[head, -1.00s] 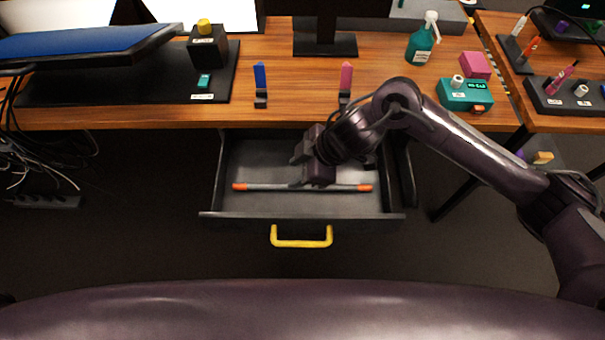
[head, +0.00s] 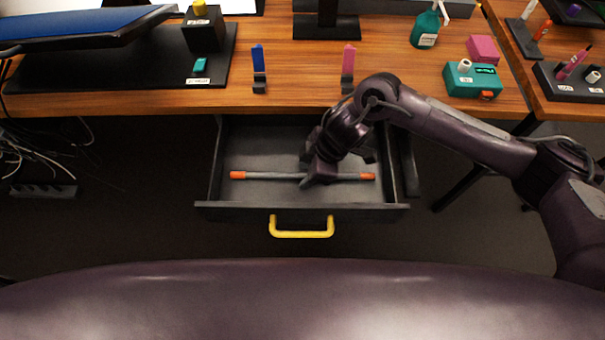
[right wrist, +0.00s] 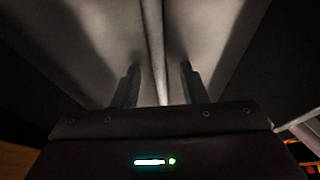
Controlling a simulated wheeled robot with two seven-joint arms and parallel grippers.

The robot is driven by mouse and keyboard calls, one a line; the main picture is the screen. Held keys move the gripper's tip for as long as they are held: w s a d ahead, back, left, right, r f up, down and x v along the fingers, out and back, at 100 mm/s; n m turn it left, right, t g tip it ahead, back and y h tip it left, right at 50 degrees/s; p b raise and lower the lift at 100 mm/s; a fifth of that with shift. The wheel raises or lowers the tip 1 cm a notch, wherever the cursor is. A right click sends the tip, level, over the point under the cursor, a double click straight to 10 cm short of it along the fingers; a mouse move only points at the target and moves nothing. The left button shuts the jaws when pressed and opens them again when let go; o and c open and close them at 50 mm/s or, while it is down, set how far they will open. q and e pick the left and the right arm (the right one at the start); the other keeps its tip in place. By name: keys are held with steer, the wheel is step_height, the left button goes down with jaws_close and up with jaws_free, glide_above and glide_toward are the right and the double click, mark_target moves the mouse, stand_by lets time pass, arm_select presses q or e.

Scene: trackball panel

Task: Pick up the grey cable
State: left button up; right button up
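The grey cable (head: 270,176) is a straight grey length with orange ends. It lies across the floor of the open drawer (head: 228,190). My right gripper (head: 316,183) reaches down into the drawer over the cable, a little right of its middle, and hides a short part of it. In the right wrist view, the cable (right wrist: 155,45) runs down the picture between the two fingers of the right gripper (right wrist: 159,78). The fingers are apart, with a gap on both sides of the cable. My left gripper is not in view.
The drawer has a yellow handle (head: 301,234) at its front, and its walls stand close around the right arm. Above it, the wooden desk (head: 300,92) carries a blue clip (head: 258,62), a pink clip (head: 348,60) and a teal box (head: 471,80). Loose cables hang at left.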

steer(key=shift+c, duration=0.5)
jaws_close()
steer(key=shift+r, duration=0.1)
